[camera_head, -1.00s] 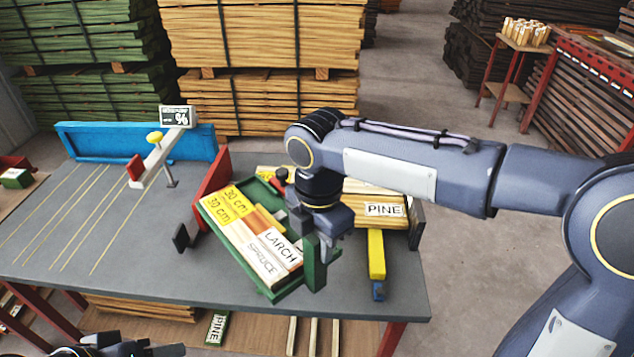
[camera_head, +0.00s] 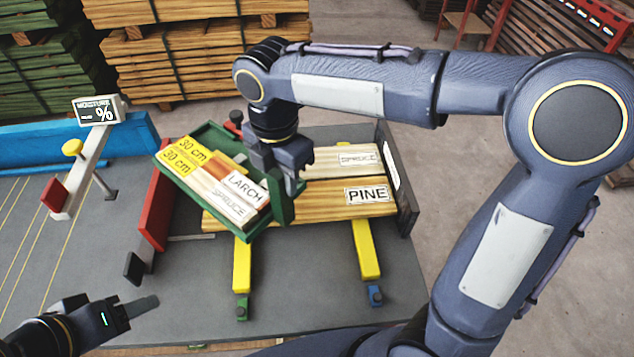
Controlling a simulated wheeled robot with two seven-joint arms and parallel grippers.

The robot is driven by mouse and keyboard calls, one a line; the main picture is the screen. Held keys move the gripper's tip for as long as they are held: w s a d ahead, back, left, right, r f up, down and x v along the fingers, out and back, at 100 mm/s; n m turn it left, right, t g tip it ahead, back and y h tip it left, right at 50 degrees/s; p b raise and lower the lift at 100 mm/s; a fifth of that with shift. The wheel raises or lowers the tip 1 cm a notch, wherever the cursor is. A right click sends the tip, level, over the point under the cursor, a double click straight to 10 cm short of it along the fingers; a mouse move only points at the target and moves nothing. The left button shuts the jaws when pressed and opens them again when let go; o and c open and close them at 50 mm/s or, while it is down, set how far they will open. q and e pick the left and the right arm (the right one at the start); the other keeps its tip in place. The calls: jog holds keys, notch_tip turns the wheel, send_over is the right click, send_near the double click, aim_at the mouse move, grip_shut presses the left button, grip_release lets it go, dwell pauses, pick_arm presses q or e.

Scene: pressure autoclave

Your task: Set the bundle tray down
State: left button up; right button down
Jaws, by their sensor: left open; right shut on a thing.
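The green bundle tray (camera_head: 205,202) is held in the air over the left end of the boards on the grey table. It is tilted in the picture and carries wooden pieces labelled 30 cm, LARCH and SPRUCE. My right gripper (camera_head: 288,182) is shut on the tray's right end. Its fingers are partly hidden by the wrist and tray wall. My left gripper (camera_head: 132,308) is at the lower left, open and empty, apart from the tray. The gap between tray and boards cannot be judged exactly.
PINE and SPRUCE boards (camera_head: 335,198) lie on yellow bars (camera_head: 367,250) between a red stop (camera_head: 157,205) and a dark end plate (camera_head: 396,180). A sign post (camera_head: 84,180) stands at left. The table (camera_head: 185,290) is clear in front of the red stop.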

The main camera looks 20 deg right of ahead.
jog(key=w+d+f+p, duration=0.2)
jog(key=d+f, duration=1)
jog(key=shift+w+d+f, duration=0.15)
jog(key=shift+w+d, duration=0.05)
jog(key=shift+w, duration=0.1)
jog(key=shift+f, duration=0.15)
jog(key=c, duration=1.1)
grip_release()
jog(key=shift+s, duration=0.15)
